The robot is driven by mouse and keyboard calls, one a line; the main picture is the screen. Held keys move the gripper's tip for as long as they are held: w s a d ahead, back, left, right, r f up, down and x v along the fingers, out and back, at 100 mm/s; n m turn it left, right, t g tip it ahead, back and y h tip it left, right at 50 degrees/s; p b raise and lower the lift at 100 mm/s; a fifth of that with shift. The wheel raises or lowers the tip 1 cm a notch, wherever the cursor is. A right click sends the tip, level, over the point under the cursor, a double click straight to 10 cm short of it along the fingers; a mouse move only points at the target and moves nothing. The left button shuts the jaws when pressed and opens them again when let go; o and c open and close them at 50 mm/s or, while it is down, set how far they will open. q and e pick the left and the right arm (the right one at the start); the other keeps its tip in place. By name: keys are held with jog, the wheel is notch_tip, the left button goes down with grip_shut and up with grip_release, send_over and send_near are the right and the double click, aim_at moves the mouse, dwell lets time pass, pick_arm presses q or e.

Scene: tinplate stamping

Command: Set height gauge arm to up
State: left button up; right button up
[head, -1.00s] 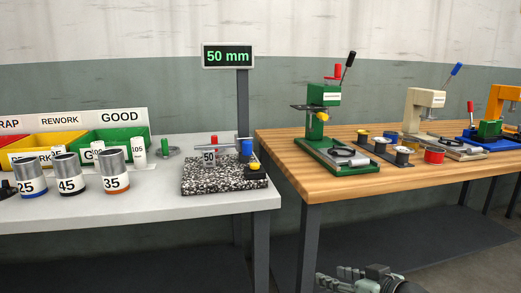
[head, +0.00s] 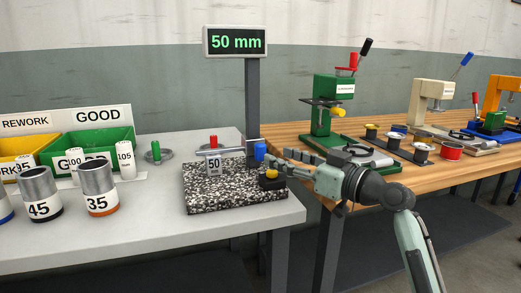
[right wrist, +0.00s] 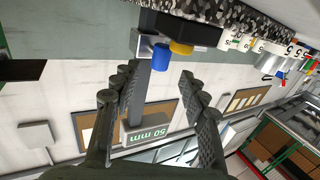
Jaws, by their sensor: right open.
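The height gauge stands on a speckled granite block (head: 230,190) at the right end of the grey table. Its arm (head: 232,149) is a grey bar lying level above the block, with a blue knob (head: 260,151) at its right end. A white tag marked 50 (head: 213,164) is below the bar. A yellow knob (head: 271,174) on a dark base is at the block's right corner. My right gripper (head: 283,164) is open, just right of the blue knob. In the right wrist view the blue knob (right wrist: 162,58) shows beyond and between the open fingers (right wrist: 157,88). Contact is not visible. My left gripper is out of view.
A display (head: 235,41) on a post behind the gauge reads 50 mm. Cans marked 45 (head: 42,208) and 35 (head: 101,203) stand to the left, before the green GOOD bin (head: 92,147). A wooden table (head: 300,133) with green and cream presses is to the right.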

aim_at(265, 152)
jog(key=x, duration=0.5)
jog(key=shift+a, duration=0.1)
jog(key=shift+w+a+p, duration=0.2)
jog(key=shift+w+p, duration=0.05)
jog(key=shift+p, duration=0.05)
jog(key=shift+w+a, duration=0.1)
grip_shut()
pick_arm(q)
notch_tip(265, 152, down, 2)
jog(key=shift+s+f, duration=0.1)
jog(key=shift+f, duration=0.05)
